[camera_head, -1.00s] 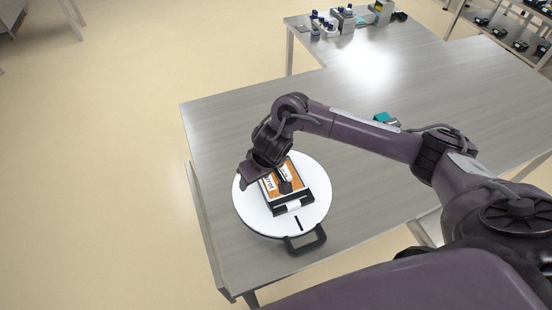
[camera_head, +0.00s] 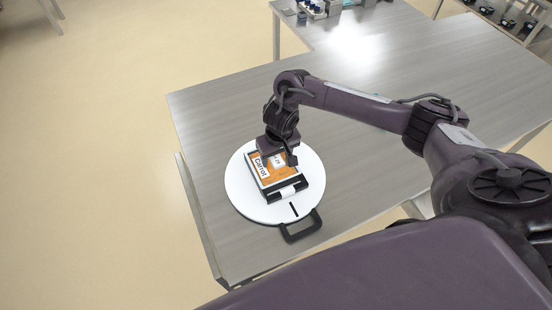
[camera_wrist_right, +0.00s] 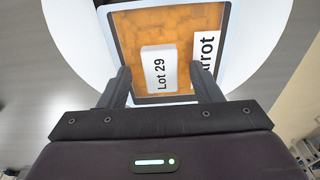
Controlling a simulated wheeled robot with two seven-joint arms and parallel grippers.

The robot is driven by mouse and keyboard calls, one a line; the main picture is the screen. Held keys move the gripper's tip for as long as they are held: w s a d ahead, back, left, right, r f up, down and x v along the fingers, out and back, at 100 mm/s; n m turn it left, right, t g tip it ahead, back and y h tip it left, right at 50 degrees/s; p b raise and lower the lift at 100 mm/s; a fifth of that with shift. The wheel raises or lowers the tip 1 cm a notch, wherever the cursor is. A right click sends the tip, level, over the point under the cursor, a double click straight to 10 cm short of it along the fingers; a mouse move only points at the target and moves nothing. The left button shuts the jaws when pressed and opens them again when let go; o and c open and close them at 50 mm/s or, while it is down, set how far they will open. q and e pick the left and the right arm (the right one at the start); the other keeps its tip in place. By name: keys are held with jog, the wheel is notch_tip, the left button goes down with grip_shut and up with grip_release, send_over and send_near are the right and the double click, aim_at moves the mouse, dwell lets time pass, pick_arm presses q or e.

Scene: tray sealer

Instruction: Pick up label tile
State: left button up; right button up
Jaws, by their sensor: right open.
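The label tile (camera_wrist_right: 159,70) is a small white block printed "Lot 29". It lies on the sealed tray (camera_wrist_right: 112,30), which shows orange cubes and a white "Carrot" strip (camera_wrist_right: 206,48). In the head view the tile (camera_head: 277,160) shows just below my right gripper (camera_head: 279,155). In the right wrist view, the fingers of my right gripper (camera_wrist_right: 160,73) are open, one on each side of the tile, with gaps between. Whether the fingertips are level with the tile is hard to tell. My left gripper is not in view.
The tray sits in a dark frame on a round white turntable (camera_head: 238,190) with a black handle (camera_head: 301,227) at its front. The turntable stands near the left end of a grey table (camera_head: 400,175), clear to the right. Several small items (camera_head: 318,8) stand on the table behind.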

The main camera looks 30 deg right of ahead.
jog(key=c, duration=1.1)
jog(key=shift+o, duration=0.2)
jog(key=shift+r, duration=0.1)
